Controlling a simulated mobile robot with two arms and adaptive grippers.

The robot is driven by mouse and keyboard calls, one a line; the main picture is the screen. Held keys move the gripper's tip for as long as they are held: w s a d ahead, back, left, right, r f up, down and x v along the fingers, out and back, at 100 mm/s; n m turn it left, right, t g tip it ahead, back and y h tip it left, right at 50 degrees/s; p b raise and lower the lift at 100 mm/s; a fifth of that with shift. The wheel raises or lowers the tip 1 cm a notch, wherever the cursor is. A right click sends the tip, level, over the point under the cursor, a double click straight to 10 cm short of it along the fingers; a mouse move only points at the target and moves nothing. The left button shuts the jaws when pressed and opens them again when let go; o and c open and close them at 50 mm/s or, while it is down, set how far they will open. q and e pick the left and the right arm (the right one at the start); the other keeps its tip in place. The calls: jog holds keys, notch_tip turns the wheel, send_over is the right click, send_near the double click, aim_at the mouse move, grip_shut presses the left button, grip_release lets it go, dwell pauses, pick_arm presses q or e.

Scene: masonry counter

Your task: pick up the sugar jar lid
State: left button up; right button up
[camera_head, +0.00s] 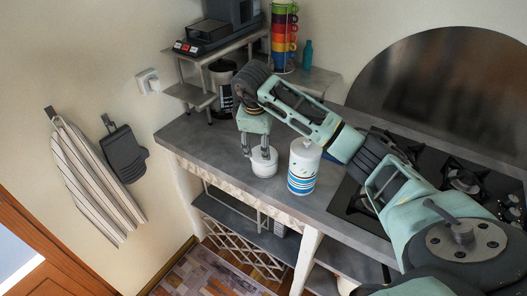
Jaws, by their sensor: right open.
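A small round white jar (264,169) stands on the grey counter near its front edge. Its top, where a lid would sit, is partly hidden by my right gripper (257,152). My right gripper points down with its fingers apart at the top of this jar; I cannot tell whether they touch it. Just right of it stands a taller white canister (303,165) with blue stripes, upright. No label shows which of the two is the sugar jar. My left gripper is not in view.
A shelf rack behind holds a coffee machine (232,14) and a stack of coloured cups (284,40). A teal bottle (307,54) stands beside them. A gas hob (463,177) lies to the right under my arm. The counter (197,145) is clear at left.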

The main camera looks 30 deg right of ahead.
jog(key=p+x, duration=0.1)
jog(key=x, duration=0.1)
jog(key=p+x, duration=0.1)
jog(key=x, duration=0.1)
jog(key=p+x, duration=0.1)
jog(key=x, duration=0.1)
jog(key=shift+s+f, duration=0.15)
jog(key=shift+s, duration=0.15)
jog(key=shift+w+f, duration=0.1)
jog(key=shift+f, duration=0.15)
jog(key=c, duration=1)
jog(key=shift+o, duration=0.2)
